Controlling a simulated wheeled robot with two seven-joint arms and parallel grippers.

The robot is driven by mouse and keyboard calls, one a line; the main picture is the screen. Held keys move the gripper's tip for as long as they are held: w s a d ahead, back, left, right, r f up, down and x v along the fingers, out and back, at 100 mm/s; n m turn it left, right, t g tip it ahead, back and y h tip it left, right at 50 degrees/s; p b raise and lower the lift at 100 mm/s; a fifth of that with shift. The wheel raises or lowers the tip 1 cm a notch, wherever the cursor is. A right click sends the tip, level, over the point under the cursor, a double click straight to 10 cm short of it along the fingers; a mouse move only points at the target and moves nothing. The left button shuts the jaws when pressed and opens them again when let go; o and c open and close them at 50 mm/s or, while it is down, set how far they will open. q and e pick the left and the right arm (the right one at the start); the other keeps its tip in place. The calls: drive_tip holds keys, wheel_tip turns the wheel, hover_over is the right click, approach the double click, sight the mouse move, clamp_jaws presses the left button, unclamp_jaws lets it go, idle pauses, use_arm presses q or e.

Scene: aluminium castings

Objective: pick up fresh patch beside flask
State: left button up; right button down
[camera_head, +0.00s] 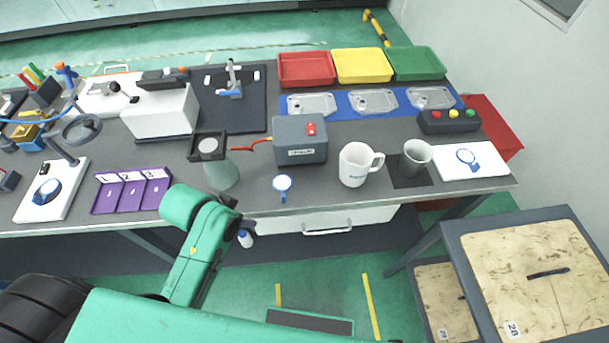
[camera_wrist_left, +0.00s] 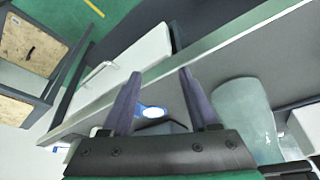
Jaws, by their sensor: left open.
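The patch (camera_head: 282,184), a small white disc with a blue rim and tab, lies near the front edge of the grey bench. It also shows in the left wrist view as a white disc with blue (camera_wrist_left: 152,112), seen between the fingers. The flask (camera_head: 222,172), a pale grey-green translucent vessel, stands left of the patch; in the left wrist view the pale vessel (camera_wrist_left: 245,110) is at the right. My left gripper (camera_wrist_left: 160,73) is open with nothing held. In the head view its fingers are mostly hidden behind my green wrist. My right gripper is not visible.
A grey box (camera_head: 300,142) stands behind the patch, and a white mug (camera_head: 356,165) to its right. A purple tray (camera_head: 131,190) lies left of the flask. A dark square frame with a white disc (camera_head: 208,146) is by the flask.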

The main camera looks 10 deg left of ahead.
use_arm(q)
drive_tip(key=w+d+r+m+h, duration=0.1)
drive_tip(key=w+d+r+m, duration=0.1)
drive_tip(key=w+d, duration=0.1)
drive_tip(key=m+g+h, duration=0.2)
drive_tip(key=m+g, duration=0.1)
drive_tip(key=m, duration=0.7)
approach(283, 194)
drive_tip(key=p+x, duration=0.3)
drive_tip(key=x, duration=0.5)
drive_tip(key=shift+f, duration=0.3)
clamp_jaws()
